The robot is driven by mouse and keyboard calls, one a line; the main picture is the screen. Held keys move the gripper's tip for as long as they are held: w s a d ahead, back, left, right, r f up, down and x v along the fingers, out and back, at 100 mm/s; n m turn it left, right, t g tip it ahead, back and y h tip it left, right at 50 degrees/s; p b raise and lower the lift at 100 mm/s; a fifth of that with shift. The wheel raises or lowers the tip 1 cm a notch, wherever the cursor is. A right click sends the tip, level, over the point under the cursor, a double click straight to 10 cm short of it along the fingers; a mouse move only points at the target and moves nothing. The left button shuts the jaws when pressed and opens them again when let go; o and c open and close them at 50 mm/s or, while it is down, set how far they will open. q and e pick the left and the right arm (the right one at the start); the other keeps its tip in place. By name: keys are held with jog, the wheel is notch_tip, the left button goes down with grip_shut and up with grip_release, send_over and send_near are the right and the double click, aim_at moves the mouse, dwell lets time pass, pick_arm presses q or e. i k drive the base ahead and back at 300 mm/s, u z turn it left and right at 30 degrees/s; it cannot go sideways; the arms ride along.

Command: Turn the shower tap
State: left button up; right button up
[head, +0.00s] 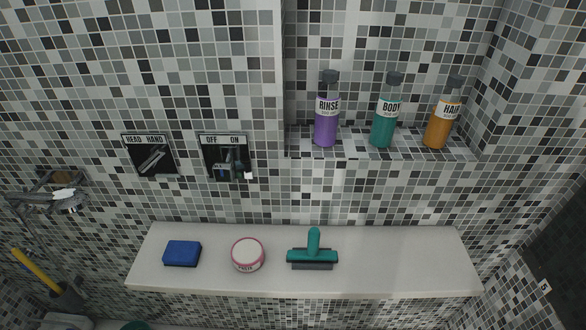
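A dark square tap plate (209,157) labelled OFF and ON is on the tiled wall, left of the recess. A small metal and dark fitting with a pale tip, seemingly its handle (228,168), sticks out from it. Its exact angle is hard to tell. To its left is a second dark plate (132,148) labelled HEAD and HAND, with a slanted metal lever (152,158). Neither of my grippers shows in the head view.
A white ledge (400,257) below holds a blue sponge (182,253), a round tub (248,254) and a teal squeegee (313,250). Purple (327,117), teal (386,118) and orange (441,122) bottles stand in the recess. Metal fittings (55,199) are at far left.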

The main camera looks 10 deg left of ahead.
aim_at(223, 171)
jog(key=z, duration=0.35)
jog(key=k, duration=1)
jog(key=u, duration=1.05)
jog(key=i, duration=1)
